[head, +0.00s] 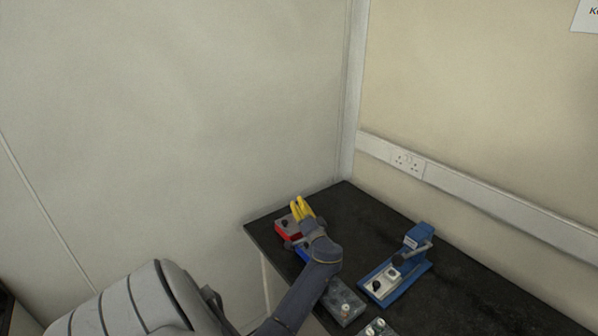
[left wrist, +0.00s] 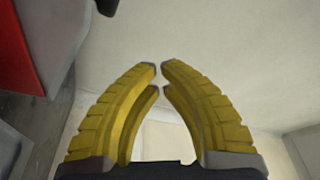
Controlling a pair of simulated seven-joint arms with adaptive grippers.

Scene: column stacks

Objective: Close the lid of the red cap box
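The red cap box (head: 283,235) sits at the far left corner of the black table. Its top looks grey with a small dark knob, and my gripper covers its right part. I cannot tell how far the lid is open. My left gripper (head: 298,204), with yellow fingers, is over the far right side of the box. In the left wrist view, the fingers (left wrist: 159,68) curve together with only a narrow gap between the tips and nothing between them. A red surface (left wrist: 20,50) of the box shows at the left edge there. My right gripper is not in view.
A blue box (head: 301,255) is partly hidden behind my left wrist. A grey box (head: 343,302) stands nearer, and a blue device (head: 405,262) with a raised arm stands to the right. The black table (head: 480,295) is clear at right. Walls rise behind it.

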